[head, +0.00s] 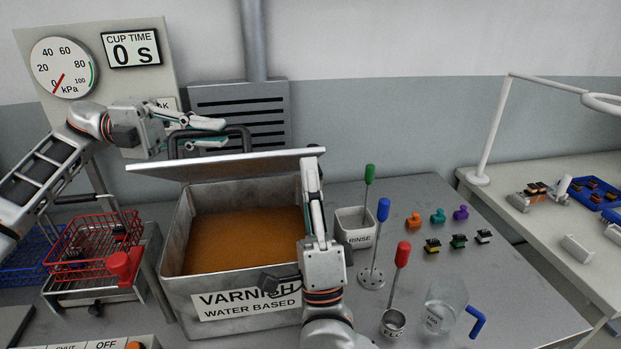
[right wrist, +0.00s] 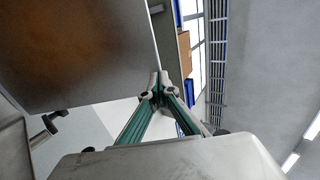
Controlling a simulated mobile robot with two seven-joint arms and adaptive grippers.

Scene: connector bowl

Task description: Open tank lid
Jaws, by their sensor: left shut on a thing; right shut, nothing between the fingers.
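The grey metal tank (head: 180,285), labelled VARNISH WATER BASED, stands on the bench with brown liquid (head: 245,240) visible inside. Its lid (head: 235,165) is raised above the opening, tilted and seen nearly edge-on. A dark arched handle (head: 243,130) rises from the lid. My left gripper (head: 215,133) is shut on this handle, partly hiding it. My right gripper (head: 311,165) is shut and empty at the lid's right end. In the right wrist view, its closed fingertips (right wrist: 157,88) are beside the edge of the lid (right wrist: 75,50); I cannot tell whether they touch.
A rinse cup (head: 355,228) with a green-handled tool, a blue-handled tool (head: 377,245), a red-handled cup (head: 397,290) and a clear beaker (head: 445,303) stand right of the tank. A red basket (head: 95,245) is at left. A gauge panel (head: 105,75) stands behind my left arm.

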